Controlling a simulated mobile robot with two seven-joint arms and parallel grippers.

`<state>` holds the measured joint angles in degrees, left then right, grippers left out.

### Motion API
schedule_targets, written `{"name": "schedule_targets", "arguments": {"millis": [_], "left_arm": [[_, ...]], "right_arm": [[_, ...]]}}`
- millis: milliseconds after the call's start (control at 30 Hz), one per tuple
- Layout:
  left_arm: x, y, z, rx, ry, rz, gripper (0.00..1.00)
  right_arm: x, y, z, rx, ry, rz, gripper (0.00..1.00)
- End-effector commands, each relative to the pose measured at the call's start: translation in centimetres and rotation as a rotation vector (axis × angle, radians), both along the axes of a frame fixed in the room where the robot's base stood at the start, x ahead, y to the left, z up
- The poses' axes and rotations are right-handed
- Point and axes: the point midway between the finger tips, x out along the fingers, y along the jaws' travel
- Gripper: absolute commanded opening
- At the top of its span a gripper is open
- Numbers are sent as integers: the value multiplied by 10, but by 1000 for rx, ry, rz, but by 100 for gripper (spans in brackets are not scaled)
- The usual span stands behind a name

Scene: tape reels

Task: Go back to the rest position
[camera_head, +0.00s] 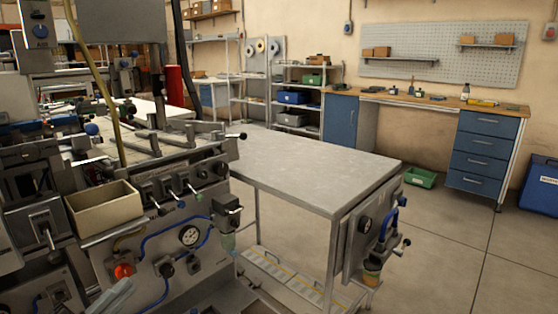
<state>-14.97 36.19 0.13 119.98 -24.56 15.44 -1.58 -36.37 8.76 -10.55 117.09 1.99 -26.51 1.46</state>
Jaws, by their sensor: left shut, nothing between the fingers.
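My left gripper (112,297) shows only in part at the bottom left edge, as a pale grey tip in front of the machine's lower panel. It is shut and nothing shows in it. My right gripper is not in view. Several tape reels (261,46) hang on a grey panel at the back wall, far from my gripper.
A workbench (430,100) with blue drawers stands behind.

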Motion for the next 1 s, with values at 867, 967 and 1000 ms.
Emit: {"name": "schedule_targets", "arguments": {"millis": [867, 967, 1000], "left_arm": [[-137, -58, -189, -782, 1216, 474, 0], [-138, -57, -182, -778, 1211, 477, 0], [-138, -56, -180, -777, 1210, 477, 0]], "right_arm": [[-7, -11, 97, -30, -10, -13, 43], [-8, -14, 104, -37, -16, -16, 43], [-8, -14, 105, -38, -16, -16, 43]]}}
